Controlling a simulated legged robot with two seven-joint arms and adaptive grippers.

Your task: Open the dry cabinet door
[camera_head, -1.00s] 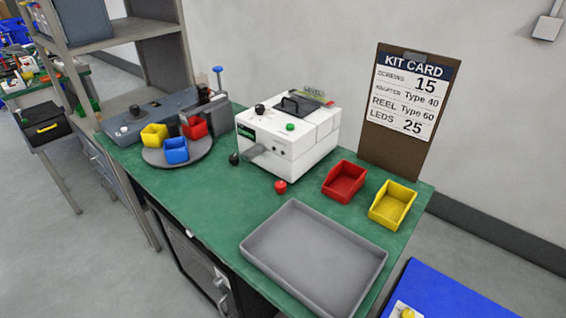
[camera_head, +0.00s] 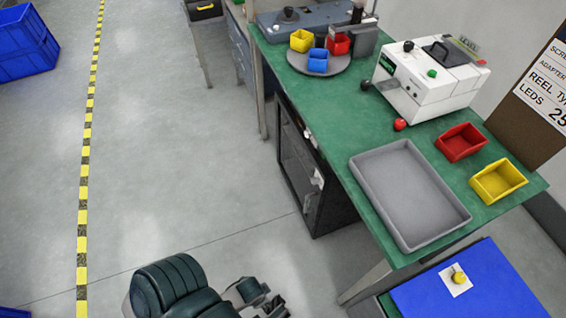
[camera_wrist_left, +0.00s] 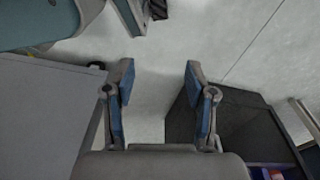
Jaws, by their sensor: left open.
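The dry cabinet (camera_head: 328,215) is a dark box under the left end of the green bench in the head view. Its framed door (camera_head: 297,160) faces left and looks shut, with pale handle or latch parts (camera_head: 317,179) on it. My left gripper (camera_wrist_left: 158,85) is open and empty in the left wrist view, its two blue-padded fingers apart over the floor. In the head view an arm of mine, its end partly cut off, is at the bottom edge, left of the bench and apart from the cabinet. My right gripper is not in view.
The bench (camera_head: 330,95) holds a grey tray (camera_head: 405,195), a white machine (camera_head: 430,85), and red (camera_head: 461,142) and yellow (camera_head: 498,181) bins. A blue surface (camera_head: 470,285) is at lower right. Open floor lies left of the cabinet, with a yellow-black line (camera_head: 85,170).

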